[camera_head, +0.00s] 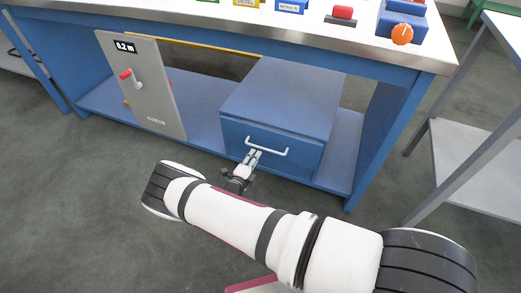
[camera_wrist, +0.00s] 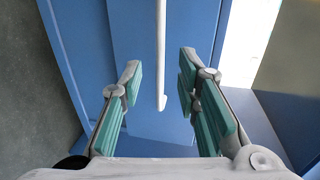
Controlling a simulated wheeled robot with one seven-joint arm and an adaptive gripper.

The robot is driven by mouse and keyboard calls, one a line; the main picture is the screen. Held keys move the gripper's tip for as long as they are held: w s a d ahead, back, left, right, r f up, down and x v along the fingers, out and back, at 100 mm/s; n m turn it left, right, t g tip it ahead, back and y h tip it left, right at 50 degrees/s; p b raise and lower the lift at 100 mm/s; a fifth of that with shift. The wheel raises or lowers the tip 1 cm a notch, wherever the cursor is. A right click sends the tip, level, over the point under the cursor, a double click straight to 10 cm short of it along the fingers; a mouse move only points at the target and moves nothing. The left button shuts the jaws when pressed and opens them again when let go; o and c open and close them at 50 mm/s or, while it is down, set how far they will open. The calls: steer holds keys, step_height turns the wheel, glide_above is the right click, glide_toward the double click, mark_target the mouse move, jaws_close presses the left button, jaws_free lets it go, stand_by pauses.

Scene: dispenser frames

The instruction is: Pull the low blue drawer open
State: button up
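The low blue drawer (camera_head: 292,159) is in a blue box on the bench's bottom shelf, and its front looks flush with the box. Its white bar handle (camera_head: 267,149) runs across the front. In the wrist view the handle (camera_wrist: 161,45) runs down from the top edge to an end between my fingers, against the blue front (camera_wrist: 135,45). My gripper (camera_wrist: 160,78) is open, with a green-padded finger on each side of the handle's end and gaps on both sides. In the head view my gripper (camera_head: 252,158) is at the handle's left part. Contact cannot be told.
A grey panel (camera_head: 145,90) with a red-knobbed lever stands left of the drawer box. The blue bench leg (camera_head: 383,135) is to the right, and a grey side table (camera_head: 470,165) stands beyond it. The floor (camera_head: 80,200) in front is clear.

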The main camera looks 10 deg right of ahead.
mark_target(262, 148)
steer(key=b+x, duration=0.2)
steer(key=x, duration=0.6)
steer(key=shift+w+d, duration=0.1)
jaws_close()
